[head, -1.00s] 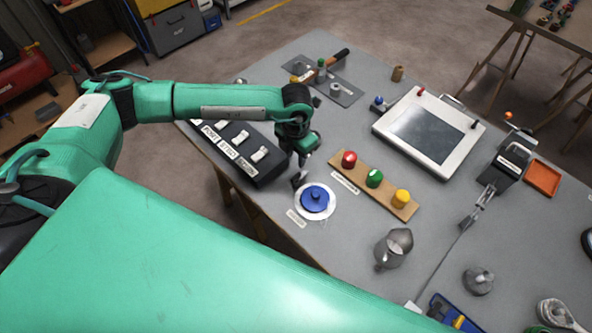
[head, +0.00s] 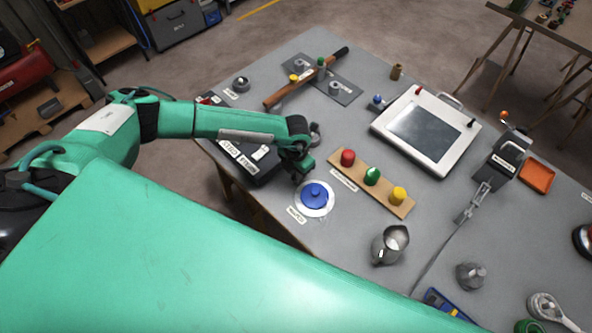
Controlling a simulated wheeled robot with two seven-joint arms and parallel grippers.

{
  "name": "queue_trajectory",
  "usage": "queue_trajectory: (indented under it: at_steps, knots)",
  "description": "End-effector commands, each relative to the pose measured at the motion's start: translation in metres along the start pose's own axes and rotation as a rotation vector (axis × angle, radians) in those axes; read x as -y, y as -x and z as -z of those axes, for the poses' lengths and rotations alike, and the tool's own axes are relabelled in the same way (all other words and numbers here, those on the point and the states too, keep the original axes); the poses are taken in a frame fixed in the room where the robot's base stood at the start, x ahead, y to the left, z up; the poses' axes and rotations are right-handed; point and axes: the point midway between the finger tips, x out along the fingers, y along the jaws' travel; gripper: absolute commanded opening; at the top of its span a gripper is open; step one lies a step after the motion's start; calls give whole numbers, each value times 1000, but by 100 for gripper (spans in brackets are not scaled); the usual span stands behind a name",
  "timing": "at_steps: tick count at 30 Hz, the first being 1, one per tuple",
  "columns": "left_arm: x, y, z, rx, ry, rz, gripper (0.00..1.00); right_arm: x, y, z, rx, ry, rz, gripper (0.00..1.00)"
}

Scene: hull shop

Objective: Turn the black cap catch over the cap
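A round blue cap (head: 315,195) with a raised knob sits on a white disc (head: 328,208) near the table's front left edge. My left gripper (head: 299,178) is at the cap's upper-left side, pointing down close to the disc's rim. Its fingers are small and dark here, so I cannot tell whether they are open or touching anything. The black cap catch is not distinguishable; the gripper covers the spot beside the disc. My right gripper is not in view.
A black switch box (head: 250,165) stands left of the gripper, under my forearm. A wooden board (head: 382,190) with red, green and yellow buttons lies to the right. A metal jug (head: 389,245) stands nearer the front. Table between jug and disc is clear.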

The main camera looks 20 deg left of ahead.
Motion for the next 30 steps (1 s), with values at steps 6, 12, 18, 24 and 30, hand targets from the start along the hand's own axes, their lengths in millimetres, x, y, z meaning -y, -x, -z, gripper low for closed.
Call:
queue_trajectory:
  at_steps: [6,12,18,24,30]
  knots:
    - [0,0,0,0,0,0,0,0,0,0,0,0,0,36]
    - [0,-1,0,0,-23,-1,0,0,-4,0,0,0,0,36]
    - [-1,-3,0,0,-112,-1,0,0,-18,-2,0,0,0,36]
    - [0,-5,-1,2,-270,-1,0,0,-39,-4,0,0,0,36]
    - [-1,-5,-1,2,-460,-1,0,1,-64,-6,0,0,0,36]
